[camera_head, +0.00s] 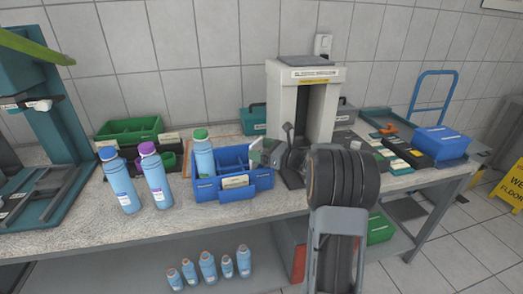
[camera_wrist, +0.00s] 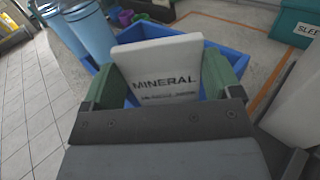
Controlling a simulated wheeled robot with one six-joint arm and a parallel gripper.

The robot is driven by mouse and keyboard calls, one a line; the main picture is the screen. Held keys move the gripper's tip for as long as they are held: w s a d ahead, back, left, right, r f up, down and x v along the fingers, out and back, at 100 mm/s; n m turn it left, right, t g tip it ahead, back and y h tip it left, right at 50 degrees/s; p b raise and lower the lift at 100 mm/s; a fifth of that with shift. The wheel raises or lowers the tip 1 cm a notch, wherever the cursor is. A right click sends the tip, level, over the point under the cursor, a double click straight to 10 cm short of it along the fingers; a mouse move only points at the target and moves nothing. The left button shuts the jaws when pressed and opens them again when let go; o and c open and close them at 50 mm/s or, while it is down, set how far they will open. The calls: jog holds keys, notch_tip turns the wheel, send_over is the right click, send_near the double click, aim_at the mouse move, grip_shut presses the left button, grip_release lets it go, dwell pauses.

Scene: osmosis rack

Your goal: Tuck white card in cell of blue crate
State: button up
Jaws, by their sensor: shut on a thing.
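The white card (camera_wrist: 160,72), printed "MINERAL", stands upright between the two green fingers of my gripper (camera_wrist: 165,88) in the wrist view. My gripper is shut on it. In the head view my gripper (camera_head: 262,152) is at the right side of the blue crate (camera_head: 207,192), near its rim, and the card is mostly hidden there. The blue crate (camera_wrist: 228,58) lies behind and below the card in the wrist view, and the card hides much of its inside. A blue bottle with a green cap (camera_head: 203,155) stands in the crate's left part. I cannot tell whether the card touches the crate.
Two blue bottles (camera_head: 120,185) (camera_head: 157,178) stand left of the crate. A green bin (camera_head: 130,128) is behind them. A tall grey frame (camera_head: 282,100) stands behind my gripper. A cream label (camera_head: 236,181) is on the crate's front. The counter left of the bottles is partly clear.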

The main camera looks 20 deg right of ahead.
jog(key=shift+f+b, duration=0.6)
jog(key=shift+b, duration=0.2)
dwell(0.4)
jog(key=shift+r+b, duration=0.3)
jog(key=shift+b, duration=0.25)
dwell(1.0)
jog(key=o, duration=0.7)
jog(key=shift+r, duration=0.1)
jog(key=shift+r+p, duration=0.45)
jog(key=shift+r, duration=2.9)
